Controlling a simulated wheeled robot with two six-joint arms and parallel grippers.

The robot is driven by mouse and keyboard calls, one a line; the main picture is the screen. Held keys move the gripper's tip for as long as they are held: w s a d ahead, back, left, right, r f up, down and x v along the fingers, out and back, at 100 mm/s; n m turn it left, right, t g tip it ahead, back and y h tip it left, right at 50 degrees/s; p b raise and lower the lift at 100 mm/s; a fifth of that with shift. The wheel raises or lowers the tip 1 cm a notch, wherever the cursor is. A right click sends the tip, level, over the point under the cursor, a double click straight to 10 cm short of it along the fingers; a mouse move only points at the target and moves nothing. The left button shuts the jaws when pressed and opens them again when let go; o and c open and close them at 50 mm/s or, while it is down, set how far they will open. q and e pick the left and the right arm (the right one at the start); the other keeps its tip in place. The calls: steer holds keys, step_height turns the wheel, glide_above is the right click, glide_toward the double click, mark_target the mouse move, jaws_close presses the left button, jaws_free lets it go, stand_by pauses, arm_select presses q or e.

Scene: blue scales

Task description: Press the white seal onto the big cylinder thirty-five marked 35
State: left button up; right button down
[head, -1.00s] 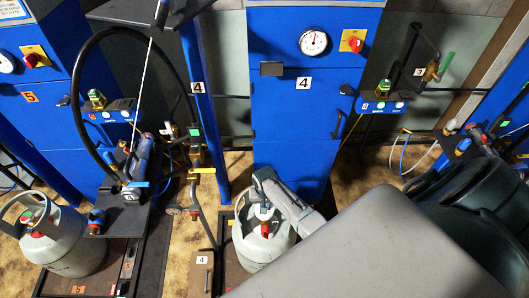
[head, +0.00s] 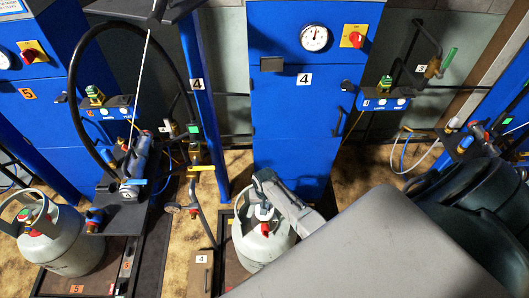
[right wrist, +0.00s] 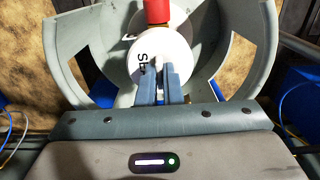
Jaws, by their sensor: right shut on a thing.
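A big pale grey cylinder (head: 262,248) stands on the scale marked 4 in the head view. I cannot read a 35 on it. My right gripper (right wrist: 162,82) is over its top, inside the collar (right wrist: 262,50), which curves around on both sides in the right wrist view. The gripper is shut on the white seal (right wrist: 172,48), a round disc with dark lettering. The seal is in front of the red valve part (right wrist: 157,12); I cannot tell whether they touch. In the head view my right gripper (head: 263,208) partly hides the cylinder's top. My left gripper is not in view.
Another grey cylinder (head: 70,240) with an open collar stands on the left scale, marked 5. A blue cabinet (head: 295,130) marked 4 stands behind the middle cylinder. A dark stand with hoses and valves (head: 125,210) is between the scales.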

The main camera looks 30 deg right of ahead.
steer(key=shift+f+b, duration=0.3)
steer(key=shift+f, duration=0.2)
steer(key=c, duration=1.5)
jaws_free()
steer(key=shift+r, duration=0.1)
step_height(320, 180, up, 11)
steer(key=shift+f, duration=0.1)
steer(key=shift+s, duration=0.1)
